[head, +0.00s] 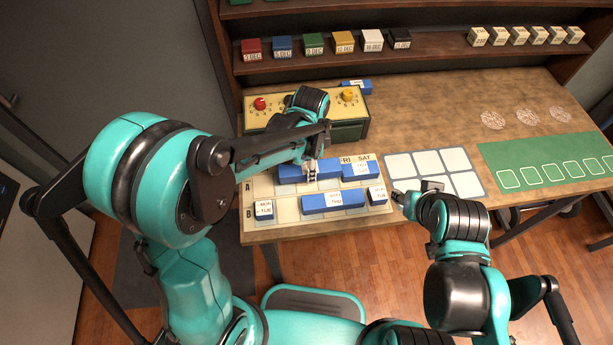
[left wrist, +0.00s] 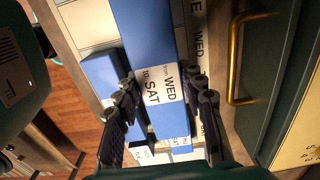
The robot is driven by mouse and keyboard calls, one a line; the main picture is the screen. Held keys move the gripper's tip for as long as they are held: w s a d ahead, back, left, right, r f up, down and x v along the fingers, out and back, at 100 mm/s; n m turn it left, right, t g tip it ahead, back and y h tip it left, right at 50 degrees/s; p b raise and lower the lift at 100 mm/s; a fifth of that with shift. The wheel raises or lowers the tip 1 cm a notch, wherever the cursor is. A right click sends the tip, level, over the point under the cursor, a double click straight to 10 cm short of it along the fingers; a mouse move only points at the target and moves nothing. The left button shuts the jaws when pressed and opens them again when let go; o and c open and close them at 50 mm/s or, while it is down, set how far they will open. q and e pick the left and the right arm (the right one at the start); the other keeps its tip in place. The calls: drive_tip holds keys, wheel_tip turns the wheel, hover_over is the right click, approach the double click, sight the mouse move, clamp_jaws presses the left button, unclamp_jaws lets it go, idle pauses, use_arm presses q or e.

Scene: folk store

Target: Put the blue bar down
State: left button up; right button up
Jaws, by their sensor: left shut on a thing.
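The blue bar (head: 290,174), with a white label reading "from WED to SAT" in the left wrist view (left wrist: 152,35), lies lengthwise over row A of the pale board (head: 288,210). My left gripper (head: 311,172) is shut on the bar near its middle, with a finger on each side of the label in the left wrist view (left wrist: 167,105). The fingers hide part of the bar in the head view. I cannot tell whether its underside touches the board. My right gripper (head: 398,197) is beside the board's right edge; its jaw opening is unclear.
Another blue bar (head: 357,173) is at the right end of row A, and one (head: 325,204) lies in row B between two small blocks (head: 264,210) (head: 377,194). A green box (head: 350,131) with knobs stands behind the board. A white-squared mat (head: 428,162) lies right.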

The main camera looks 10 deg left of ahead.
sight(306, 175)
use_arm(q)
drive_tip(key=shift+w+a+f, duration=0.15)
drive_tip(key=shift+a+f, duration=0.25)
drive_tip(key=shift+a, duration=0.1)
drive_tip(key=shift+f+b, duration=0.85)
drive_tip(key=shift+f, duration=1.1)
drive_tip(key=shift+f, duration=0.15)
drive_tip(key=o, duration=1.3)
drive_tip(key=shift+c, duration=0.2)
